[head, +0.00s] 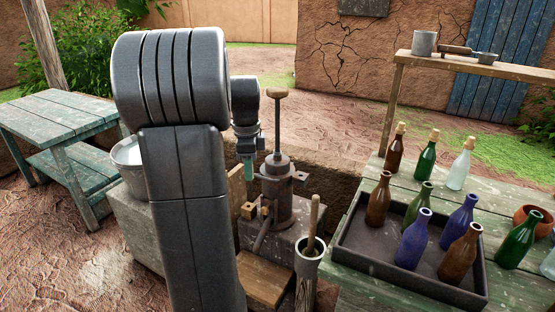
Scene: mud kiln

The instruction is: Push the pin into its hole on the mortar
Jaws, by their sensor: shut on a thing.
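My gripper (246,172) hangs pointing down just left of the dark iron vessel, largely behind my own arm. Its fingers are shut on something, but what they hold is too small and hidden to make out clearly. The iron vessel (277,208), which looks like the mortar, stands upright on a block, with a side lug and a tall rod (277,125) topped by a wooden knob. I cannot make out the pin or the hole for certain. Small wooden pieces (249,210) sit at the vessel's left side, below the gripper.
A pale cup with a wooden handle (310,246) stands in front of the mortar on a post. At right, a green table holds a dark tray (385,268) of bottles, with more bottles around it. A metal bucket (128,160) and a bench (62,112) are at left.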

